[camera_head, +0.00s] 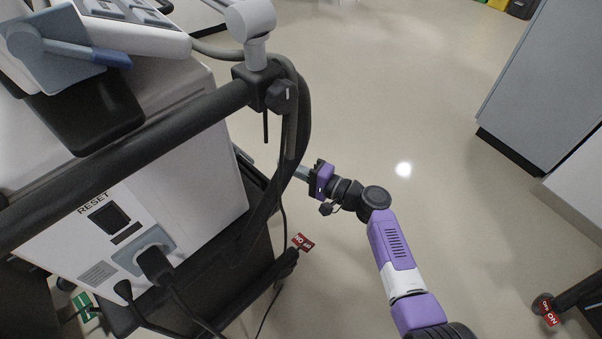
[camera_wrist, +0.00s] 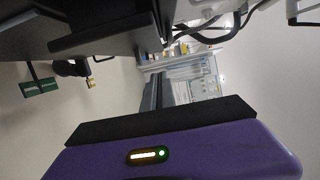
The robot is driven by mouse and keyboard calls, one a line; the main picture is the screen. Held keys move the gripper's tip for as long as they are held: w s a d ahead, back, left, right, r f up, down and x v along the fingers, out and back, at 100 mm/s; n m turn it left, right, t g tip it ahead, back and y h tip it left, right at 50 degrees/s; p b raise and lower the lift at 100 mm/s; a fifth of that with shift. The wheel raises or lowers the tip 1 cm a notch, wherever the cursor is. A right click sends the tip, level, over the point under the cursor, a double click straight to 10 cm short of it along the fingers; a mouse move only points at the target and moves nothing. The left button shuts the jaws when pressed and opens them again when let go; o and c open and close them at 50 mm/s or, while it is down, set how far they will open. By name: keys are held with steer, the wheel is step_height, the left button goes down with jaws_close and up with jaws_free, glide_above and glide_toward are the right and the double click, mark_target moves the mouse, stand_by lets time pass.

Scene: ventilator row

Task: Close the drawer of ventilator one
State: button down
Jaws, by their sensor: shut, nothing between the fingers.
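A ventilator (camera_head: 150,210) with a white body and a panel marked RESET stands at the left of the head view on a dark cart (camera_head: 240,255). Its number does not show. My gripper (camera_head: 296,171) is shut and empty, low beside the cart's right side, with its tips close to a black hose in the picture. A dark edge (camera_head: 243,157) sticks out beside the white body and may be part of the drawer; I cannot tell how far it is open. In the wrist view, my shut fingers (camera_wrist: 160,92) point ahead beside a dark grey slab-like part (camera_wrist: 105,25).
A black rail (camera_head: 130,140) and hanging hoses (camera_head: 300,110) are in front of the ventilator. A grey cabinet (camera_head: 540,85) stands at the right. Red tags hang on the cart leg (camera_head: 302,241) and at the lower right (camera_head: 547,310). The floor (camera_head: 400,110) between is clear.

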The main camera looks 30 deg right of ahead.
steer(key=shift+w+a, duration=0.2)
steer(key=shift+a, duration=0.65)
steer(key=shift+w+a, duration=0.25)
steer(key=shift+a, duration=0.55)
steer(key=shift+w+a, duration=0.2)
steer(key=shift+a, duration=0.65)
steer(key=shift+s+a+b, duration=0.2)
steer(key=shift+a+b, duration=0.05)
steer(key=shift+a, duration=0.6)
steer(key=shift+s+a+b, duration=0.15)
steer(key=shift+a+b, duration=0.05)
steer(key=shift+a, duration=0.7)
steer(key=shift+s+a+b, duration=0.2)
steer(key=shift+a+b, duration=0.05)
steer(key=shift+a, duration=0.6)
steer(key=shift+a, duration=0.1)
